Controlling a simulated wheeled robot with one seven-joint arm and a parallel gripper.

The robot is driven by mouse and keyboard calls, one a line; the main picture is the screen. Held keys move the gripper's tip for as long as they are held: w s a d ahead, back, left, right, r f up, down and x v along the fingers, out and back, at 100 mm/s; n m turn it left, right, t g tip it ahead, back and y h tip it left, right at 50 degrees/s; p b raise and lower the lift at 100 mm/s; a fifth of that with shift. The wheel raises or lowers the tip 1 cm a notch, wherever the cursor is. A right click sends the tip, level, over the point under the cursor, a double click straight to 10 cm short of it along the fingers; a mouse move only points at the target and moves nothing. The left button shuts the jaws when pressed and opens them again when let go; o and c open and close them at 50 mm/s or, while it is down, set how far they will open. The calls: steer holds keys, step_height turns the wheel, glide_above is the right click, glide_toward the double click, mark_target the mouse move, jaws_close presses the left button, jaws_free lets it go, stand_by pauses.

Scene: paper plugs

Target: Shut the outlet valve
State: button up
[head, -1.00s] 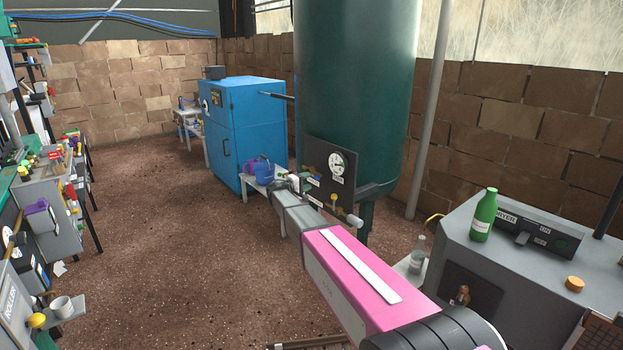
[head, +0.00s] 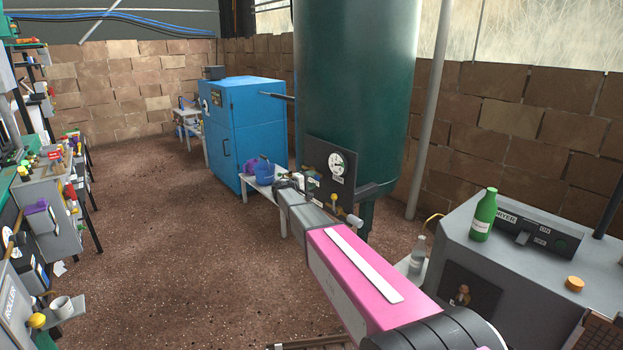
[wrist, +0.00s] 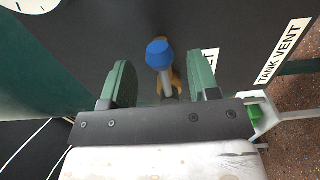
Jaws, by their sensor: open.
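A dark panel (head: 318,185) with a round white gauge (head: 343,163) stands in front of the tall green tank. In the wrist view, a valve with a blue-tipped lever (wrist: 160,56) and a brass-coloured body (wrist: 178,80) sits on this panel. A partly hidden label ending in "LET" (wrist: 210,60) is beside it, so I cannot read whether this is the outlet. My gripper (wrist: 164,75) is open, with one green finger on each side of the lever and visible gaps. In the head view my gripper (head: 287,184) is at the panel's left side.
A "TANK VENT" label (wrist: 283,52) and a green part (wrist: 254,113) lie right of my gripper. A blue cabinet (head: 245,130) and a low bench with a blue pot (head: 264,172) stand behind. The floor on the left is open.

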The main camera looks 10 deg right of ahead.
steer(key=shift+x, duration=1.1)
steer(key=c, duration=0.7)
steer(key=shift+o, duration=0.2)
